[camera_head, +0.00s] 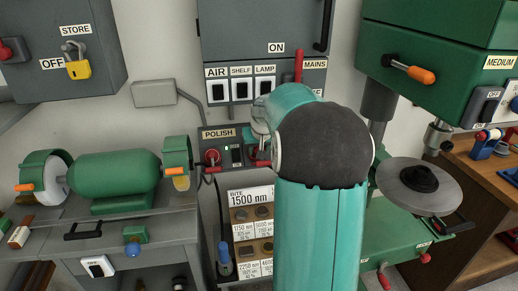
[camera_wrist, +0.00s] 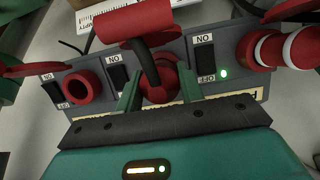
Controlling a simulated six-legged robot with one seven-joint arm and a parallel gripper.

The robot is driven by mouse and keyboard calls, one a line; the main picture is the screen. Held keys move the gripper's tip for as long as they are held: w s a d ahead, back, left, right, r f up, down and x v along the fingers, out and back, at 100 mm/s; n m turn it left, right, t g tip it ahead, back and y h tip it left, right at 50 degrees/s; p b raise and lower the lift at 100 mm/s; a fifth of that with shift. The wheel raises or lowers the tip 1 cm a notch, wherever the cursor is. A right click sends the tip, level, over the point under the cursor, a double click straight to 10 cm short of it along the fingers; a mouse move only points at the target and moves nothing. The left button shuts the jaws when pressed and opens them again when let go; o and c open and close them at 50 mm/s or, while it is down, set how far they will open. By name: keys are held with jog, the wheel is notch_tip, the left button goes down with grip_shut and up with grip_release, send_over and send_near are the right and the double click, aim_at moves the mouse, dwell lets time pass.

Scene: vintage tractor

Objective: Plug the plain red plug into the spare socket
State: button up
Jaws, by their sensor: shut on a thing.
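The plain red plug (camera_wrist: 160,88) is between the two green fingers of my gripper (camera_wrist: 159,92) in the wrist view. My gripper is shut on it, in front of the middle of the socket panel. A dark lead bends up from it past a red cylindrical piece (camera_wrist: 132,22). The fingers and lead hide where the plug meets the panel, so I cannot tell how deep it sits. A red socket with an open dark hole (camera_wrist: 82,88) is at left, with nothing in it. In the head view my arm hides the plug and part of the panel.
A red plug with white bands (camera_wrist: 270,48) sits at the panel's right in the wrist view. Black switches (camera_wrist: 204,52) stand between the sockets. A red lever (camera_head: 298,65) is above the panel. The grinder (camera_head: 117,175) and drill press disc (camera_head: 418,187) flank my arm.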

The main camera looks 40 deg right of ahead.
jog(key=shift+w+d+f, duration=0.1)
jog(key=o, duration=1.2)
jog(key=shift+f, duration=0.1)
jog(key=shift+c, duration=0.2)
jog(key=v, duration=1.3)
jog(key=shift+r, duration=0.4)
